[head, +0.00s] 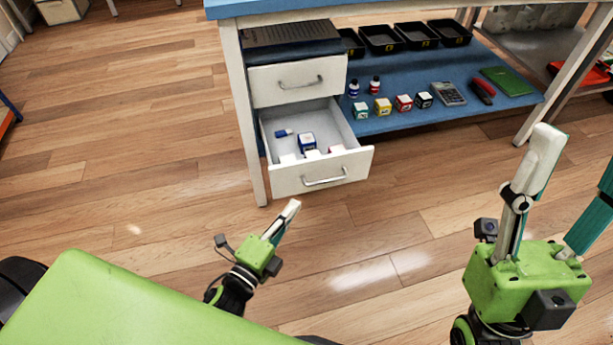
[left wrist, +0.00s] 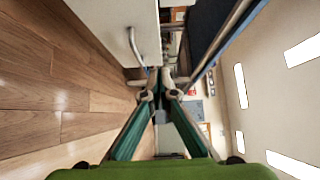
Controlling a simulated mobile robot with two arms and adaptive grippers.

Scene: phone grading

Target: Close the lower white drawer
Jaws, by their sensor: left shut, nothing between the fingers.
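The lower white drawer (head: 355,167) is pulled out under the workbench, with its front and metal handle (head: 323,182) facing me. Small boxes and a blue item lie inside it. My left gripper (head: 294,206) is shut and empty, in front of and below the drawer front, apparently not touching it. In the left wrist view the shut fingertips (left wrist: 161,75) lie near a white drawer front (left wrist: 100,30) and its handle (left wrist: 137,45). My right gripper (head: 580,185) is open and empty at the right, away from the drawer.
The upper white drawer (head: 297,82) is shut. A blue shelf (head: 400,122) beside the drawers holds black trays (head: 400,37), small boxes, bottles, a calculator (head: 448,94) and a green item (head: 508,81). A table leg (head: 243,125) stands left of the drawers. The wooden floor in front is clear.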

